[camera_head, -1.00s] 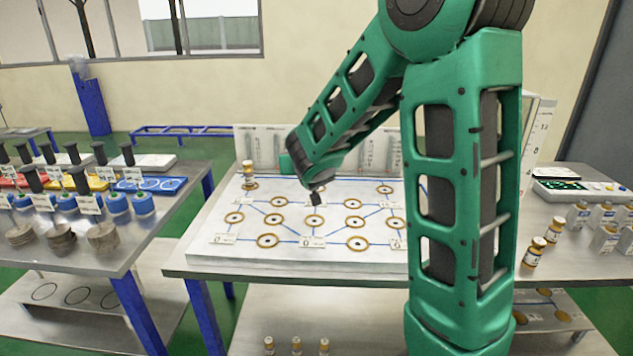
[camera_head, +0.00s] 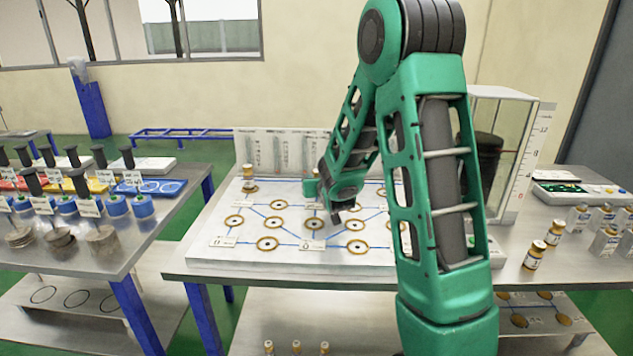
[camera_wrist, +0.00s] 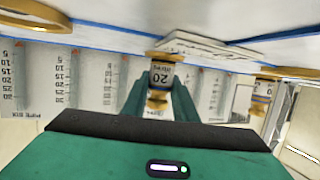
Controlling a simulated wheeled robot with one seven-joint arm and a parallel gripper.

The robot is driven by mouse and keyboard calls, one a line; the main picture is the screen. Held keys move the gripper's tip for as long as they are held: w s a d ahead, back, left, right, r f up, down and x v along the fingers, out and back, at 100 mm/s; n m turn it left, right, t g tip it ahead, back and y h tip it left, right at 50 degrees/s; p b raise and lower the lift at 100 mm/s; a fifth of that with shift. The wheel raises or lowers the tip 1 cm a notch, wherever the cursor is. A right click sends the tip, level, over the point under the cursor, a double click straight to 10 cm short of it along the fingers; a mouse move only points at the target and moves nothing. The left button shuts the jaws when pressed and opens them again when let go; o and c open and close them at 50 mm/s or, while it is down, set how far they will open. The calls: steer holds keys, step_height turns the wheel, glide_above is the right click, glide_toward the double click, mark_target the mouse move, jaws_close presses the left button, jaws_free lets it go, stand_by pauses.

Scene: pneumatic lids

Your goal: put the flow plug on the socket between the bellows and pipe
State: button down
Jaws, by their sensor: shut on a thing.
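My gripper (camera_head: 340,213) hangs low over the white board (camera_head: 215,258) in the head view. In the wrist view, its two green fingers (camera_wrist: 160,100) are shut on a gold-and-white plug (camera_wrist: 161,76) marked 20, taken to be the flow plug. In the head view I cannot make this plug out at the gripper. The board carries several ring-shaped gold sockets (camera_head: 268,243) joined by blue lines. I cannot tell which socket lies between bellows and pipe, nor whether the plug touches one; my arm hides part of the board.
A similar plug stands at the board's back left (camera_head: 249,172). Upright scale panels (camera_head: 282,150) line the back. A clear tank (camera_head: 500,130) stands to the right, with loose plugs (camera_head: 555,231) nearby. A left table (camera_head: 75,262) holds weights and coloured trays.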

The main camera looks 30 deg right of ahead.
steer(key=c, duration=1.4)
jaws_free()
steer(key=v, duration=1.2)
steer(key=shift+r, duration=0.15)
steer(key=shift+w+a+f+y, duration=0.2)
steer(key=shift+a, duration=0.35)
steer(key=shift+w+a+f+y, duration=0.15)
steer(key=shift+w+a+y, duration=0.05)
steer(key=shift+a, duration=0.4)
steer(key=shift+d, duration=0.1)
